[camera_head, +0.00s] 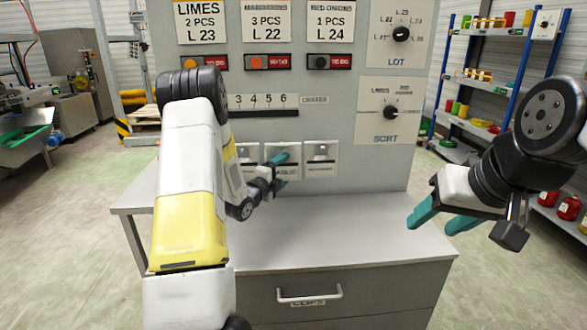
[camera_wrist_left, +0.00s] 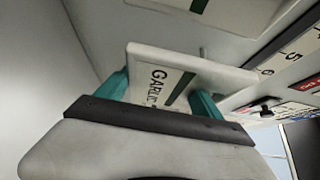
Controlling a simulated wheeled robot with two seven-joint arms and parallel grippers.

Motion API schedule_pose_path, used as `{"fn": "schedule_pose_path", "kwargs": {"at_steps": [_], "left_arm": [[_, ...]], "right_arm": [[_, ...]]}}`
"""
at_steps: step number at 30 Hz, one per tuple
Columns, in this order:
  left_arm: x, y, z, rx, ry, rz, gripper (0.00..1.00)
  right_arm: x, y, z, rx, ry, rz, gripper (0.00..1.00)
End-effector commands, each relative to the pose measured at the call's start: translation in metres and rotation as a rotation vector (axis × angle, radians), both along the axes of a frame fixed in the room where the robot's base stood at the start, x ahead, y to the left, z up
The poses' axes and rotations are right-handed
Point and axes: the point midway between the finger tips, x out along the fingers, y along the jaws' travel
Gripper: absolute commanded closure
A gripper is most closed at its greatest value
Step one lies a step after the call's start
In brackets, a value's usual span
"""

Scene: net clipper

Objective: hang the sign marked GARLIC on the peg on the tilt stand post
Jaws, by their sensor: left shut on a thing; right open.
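The sign marked GARLIC is a white plate with a dark green stripe. It shows in the left wrist view (camera_wrist_left: 176,69), between the teal fingers of my left gripper (camera_wrist_left: 160,90), which is shut on it. In the head view my left gripper (camera_head: 280,170) is at the middle of a row of white plates low on the grey panel; the held sign (camera_head: 286,150) is partly covered by the fingers there. I cannot tell whether it touches the panel. My right gripper (camera_head: 441,218) is open and empty above the counter's right side. I cannot make out the tilt stand post.
White plates flank the held sign, one at left (camera_head: 248,152) and one at right (camera_head: 321,153). The grey counter (camera_head: 340,235) is bare, with a drawer handle (camera_head: 309,294) below. LOT (camera_head: 401,34) and SORT (camera_head: 391,113) dials are on the panel.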

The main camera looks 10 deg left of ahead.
Motion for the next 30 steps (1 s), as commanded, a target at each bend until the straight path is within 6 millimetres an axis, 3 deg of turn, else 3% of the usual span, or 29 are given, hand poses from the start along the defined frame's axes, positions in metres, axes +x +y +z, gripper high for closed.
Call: {"fn": "schedule_pose_path", "kwargs": {"at_steps": [10, 23, 24, 27, 30], "left_arm": [[0.036, 0.01, -0.007, -0.002, 0.002, 0.0, 0.88], [0.037, 0.011, -0.011, -0.002, 0.001, 0.0, 0.88], [0.037, 0.011, -0.012, -0.001, 0.0, 0.0, 0.2], [0.037, 0.011, -0.011, -0.001, 0.0, 0.0, 0.02], [0.037, 0.011, -0.011, -0.001, 0.0, 0.0, 0.02]], "right_arm": [[0.0, 0.0, 0.0, 0.0, 0.0, 0.0, 0.48], [0.0, 0.0, 0.0, 0.0, 0.0, 0.0, 0.48], [0.0, 0.0, 0.0, 0.0, 0.0, 0.0, 0.48], [0.0, 0.0, 0.0, 0.0, 0.0, 0.0, 0.48], [0.0, 0.0, 0.0, 0.0, 0.0, 0.0, 0.48]]}}
